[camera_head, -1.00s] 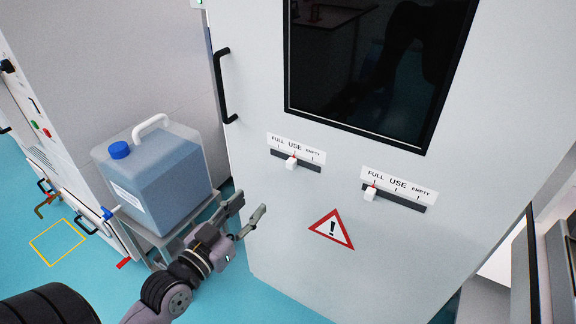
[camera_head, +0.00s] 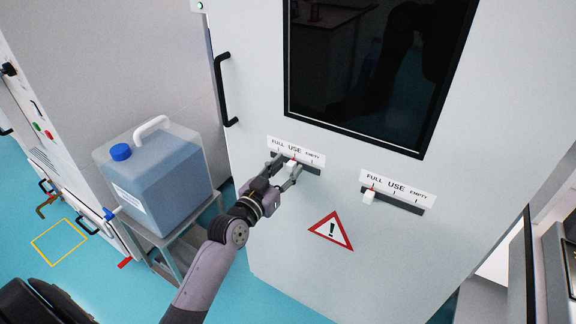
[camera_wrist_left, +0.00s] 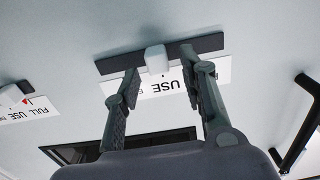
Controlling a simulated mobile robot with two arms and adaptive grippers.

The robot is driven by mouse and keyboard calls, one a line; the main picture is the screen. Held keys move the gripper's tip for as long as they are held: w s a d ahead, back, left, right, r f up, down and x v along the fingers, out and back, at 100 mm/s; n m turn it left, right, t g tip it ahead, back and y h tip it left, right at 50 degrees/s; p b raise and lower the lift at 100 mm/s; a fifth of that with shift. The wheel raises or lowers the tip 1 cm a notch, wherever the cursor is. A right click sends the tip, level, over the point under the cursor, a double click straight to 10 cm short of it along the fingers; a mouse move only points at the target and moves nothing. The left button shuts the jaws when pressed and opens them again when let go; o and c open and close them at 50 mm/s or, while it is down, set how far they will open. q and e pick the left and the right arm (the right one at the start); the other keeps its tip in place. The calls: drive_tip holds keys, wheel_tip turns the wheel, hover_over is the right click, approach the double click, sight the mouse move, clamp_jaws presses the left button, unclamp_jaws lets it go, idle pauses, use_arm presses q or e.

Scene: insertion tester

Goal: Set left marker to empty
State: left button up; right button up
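The left marker is a white slider knob (camera_head: 290,164) on a dark rail (camera_head: 311,170) under a FULL / USE / EMPTY label (camera_head: 312,158). The knob sits about under USE. My left gripper (camera_head: 287,167) is at this knob, with one finger on each side of it. In the left wrist view the fingers (camera_wrist_left: 160,80) are spread, with the knob (camera_wrist_left: 155,60) ahead between the tips and gaps beside it. The right marker's knob (camera_head: 369,196) sits under FULL on its own rail (camera_head: 405,205). My right gripper is not in view.
The markers are on a pale cabinet door with a dark window (camera_head: 370,70) above and a black handle (camera_head: 224,90) at left. A warning triangle (camera_head: 331,230) is below. A blue-capped canister (camera_head: 155,180) stands on a stand left of my arm.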

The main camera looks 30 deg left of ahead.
use_arm(q)
drive_tip(key=shift+w, duration=0.6)
drive_tip(key=shift+c, duration=0.5)
clamp_jaws()
drive_tip(key=shift+d, duration=0.1)
